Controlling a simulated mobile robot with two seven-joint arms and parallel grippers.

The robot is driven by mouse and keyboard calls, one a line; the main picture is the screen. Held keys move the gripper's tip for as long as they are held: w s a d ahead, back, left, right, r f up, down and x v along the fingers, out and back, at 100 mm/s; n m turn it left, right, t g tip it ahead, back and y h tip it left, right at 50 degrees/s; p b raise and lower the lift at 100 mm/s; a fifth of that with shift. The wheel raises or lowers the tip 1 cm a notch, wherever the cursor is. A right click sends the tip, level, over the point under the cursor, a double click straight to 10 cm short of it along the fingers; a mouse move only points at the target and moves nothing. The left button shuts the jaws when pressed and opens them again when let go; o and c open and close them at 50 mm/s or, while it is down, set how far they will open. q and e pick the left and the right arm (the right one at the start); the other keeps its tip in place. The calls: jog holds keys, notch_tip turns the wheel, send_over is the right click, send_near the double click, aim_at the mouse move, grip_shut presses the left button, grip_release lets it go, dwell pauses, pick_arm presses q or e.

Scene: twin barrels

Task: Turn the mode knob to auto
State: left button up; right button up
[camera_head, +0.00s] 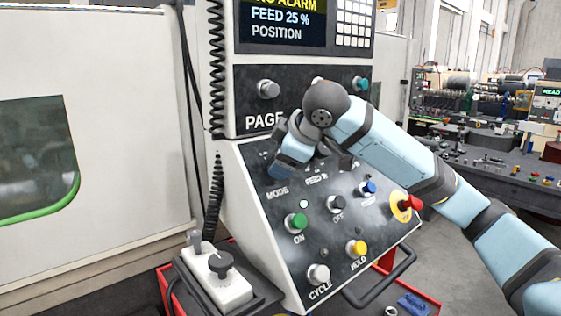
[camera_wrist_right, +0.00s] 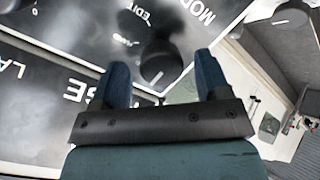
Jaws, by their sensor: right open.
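The slanted control panel (camera_head: 330,225) carries the MODE label (camera_head: 277,192). My right gripper (camera_head: 284,168) is at the panel just above that label and hides the mode knob in the head view. In the right wrist view the dark round mode knob (camera_wrist_right: 160,62) shows between the two blue fingertips of my right gripper (camera_wrist_right: 162,72). The fingers are apart, with gaps on both sides of the knob; I cannot tell how deep they reach around it. White lettering, including EDIT and MODE, lies near the knob. A small pale mark shows on the knob, but its setting is unclear. My left gripper is not in view.
Another dark knob (camera_wrist_right: 290,20) shows at the right of the wrist view. Below my gripper are a green ON button (camera_head: 296,222), a dark OFF button (camera_head: 338,202) and a red emergency stop (camera_head: 408,203). A pendant box (camera_head: 217,275) stands at the lower left.

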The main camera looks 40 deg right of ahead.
jog(key=b+v, duration=0.1)
jog(key=v, duration=1.1)
jog(key=shift+s+a+r, duration=0.1)
jog(key=shift+r, duration=0.05)
